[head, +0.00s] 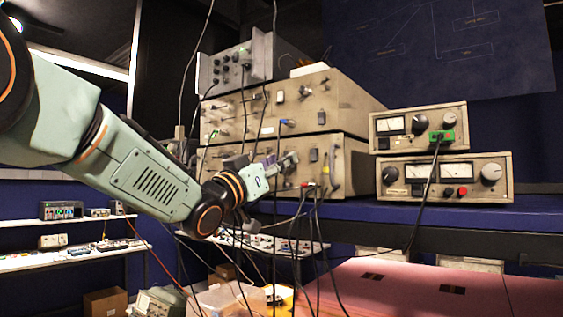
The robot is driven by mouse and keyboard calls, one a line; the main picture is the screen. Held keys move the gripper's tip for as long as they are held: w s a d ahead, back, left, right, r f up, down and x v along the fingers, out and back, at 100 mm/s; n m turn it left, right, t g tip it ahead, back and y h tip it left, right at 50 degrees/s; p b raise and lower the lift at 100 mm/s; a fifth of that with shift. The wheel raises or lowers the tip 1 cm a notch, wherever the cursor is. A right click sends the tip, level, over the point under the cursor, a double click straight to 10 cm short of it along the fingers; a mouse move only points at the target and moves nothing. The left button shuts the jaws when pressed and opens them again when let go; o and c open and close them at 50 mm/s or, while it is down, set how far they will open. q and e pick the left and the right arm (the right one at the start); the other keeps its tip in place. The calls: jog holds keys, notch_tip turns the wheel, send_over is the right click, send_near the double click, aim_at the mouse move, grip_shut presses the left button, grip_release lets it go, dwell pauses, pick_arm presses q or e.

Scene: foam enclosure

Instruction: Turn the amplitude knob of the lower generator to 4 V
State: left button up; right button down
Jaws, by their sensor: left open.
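A stack of beige instruments stands on the blue shelf in the middle. The lower beige unit (350,165) sits directly under a similar upper unit (345,100). Its front has several small knobs, switches and plugged leads; the scale marks are too small to read, and I cannot tell which knob sets amplitude. My left arm reaches in from the left. My left gripper (289,163) is open in front of the lower unit's face, hiding part of its panel. I cannot tell whether it touches a knob. My right gripper is not in view.
Two smaller meter units, an upper (420,124) and a lower (445,178), are stacked at right. A grey instrument (235,65) tops the stack. Black cables (310,235) hang before the shelf (400,212). A pink surface (400,290) lies below right. Side benches (70,260) stand at left.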

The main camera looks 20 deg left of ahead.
pick_arm(q)
jog(key=shift+d+r, duration=0.25)
jog(key=shift+d, duration=0.4)
jog(key=shift+s+r, duration=0.1)
jog(key=shift+s, duration=0.15)
jog(key=shift+s+a, duration=0.25)
jog(key=shift+c, duration=0.3)
jog(key=shift+a, duration=0.4)
jog(key=c, duration=0.3)
jog(key=shift+c, duration=0.7)
jog(key=shift+w+d, duration=0.15)
jog(key=shift+d, duration=0.25)
jog(key=c, duration=0.3)
jog(key=shift+a, duration=0.15)
grip_shut()
